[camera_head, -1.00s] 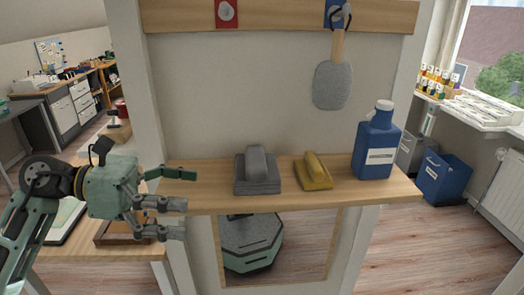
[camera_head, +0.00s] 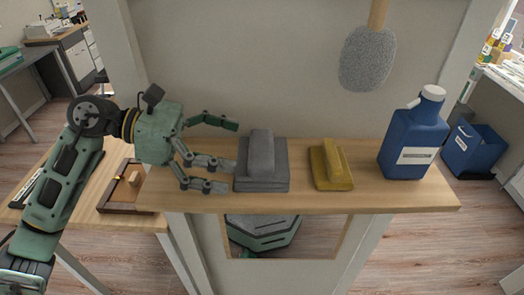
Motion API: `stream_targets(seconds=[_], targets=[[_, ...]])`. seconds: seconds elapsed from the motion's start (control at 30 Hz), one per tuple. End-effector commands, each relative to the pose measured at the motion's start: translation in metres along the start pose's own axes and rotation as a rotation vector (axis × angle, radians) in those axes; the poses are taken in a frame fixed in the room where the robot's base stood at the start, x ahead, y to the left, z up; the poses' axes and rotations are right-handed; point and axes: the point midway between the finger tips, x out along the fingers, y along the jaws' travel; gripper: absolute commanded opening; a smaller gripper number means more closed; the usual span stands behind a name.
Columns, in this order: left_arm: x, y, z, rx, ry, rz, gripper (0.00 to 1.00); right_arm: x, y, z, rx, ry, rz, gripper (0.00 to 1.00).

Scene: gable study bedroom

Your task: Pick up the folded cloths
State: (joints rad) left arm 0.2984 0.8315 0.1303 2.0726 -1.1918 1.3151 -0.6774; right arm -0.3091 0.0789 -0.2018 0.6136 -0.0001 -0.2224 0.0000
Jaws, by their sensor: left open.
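A grey folded cloth stack (camera_head: 262,178) with an upright ridge on top lies on the wooden shelf (camera_head: 405,196), left of its middle. A yellow folded cloth (camera_head: 330,168), also with a raised ridge, lies to its right with a small gap between them. My left gripper (camera_head: 231,150) is open and empty just left of the grey cloths. Its fingers point right toward them, with the fingertips very close to their left side; I cannot tell if they touch. My right gripper is not in view.
A blue bottle (camera_head: 412,140) with a white cap stands on the shelf right of the yellow cloth. A grey paddle-shaped pad (camera_head: 367,60) hangs on the wall above. A lower table (camera_head: 75,205) with a brown tray (camera_head: 122,206) is at left. A blue bin (camera_head: 474,150) stands at right.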

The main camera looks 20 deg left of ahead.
Motion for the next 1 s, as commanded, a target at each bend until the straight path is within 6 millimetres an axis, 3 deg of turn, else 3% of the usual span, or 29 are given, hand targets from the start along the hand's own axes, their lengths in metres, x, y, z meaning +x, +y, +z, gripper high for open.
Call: stream_targets(seconds=[0.03,0.2,0.33,0.57,1.0], targets=[[0.005,-0.002,0.007,-0.001,-0.003,-0.004,1.00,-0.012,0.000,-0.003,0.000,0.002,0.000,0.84],[0.028,-0.002,0.008,-0.002,-0.003,-0.003,1.00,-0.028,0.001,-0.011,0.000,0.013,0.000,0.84],[0.040,-0.002,0.005,-0.001,-0.001,-0.002,1.00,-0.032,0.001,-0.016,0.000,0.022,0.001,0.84],[0.042,-0.002,0.003,0.000,0.000,0.000,1.00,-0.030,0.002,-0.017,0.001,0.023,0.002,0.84],[0.041,-0.002,0.003,0.000,-0.001,0.000,0.65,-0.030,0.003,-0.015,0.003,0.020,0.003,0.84]])
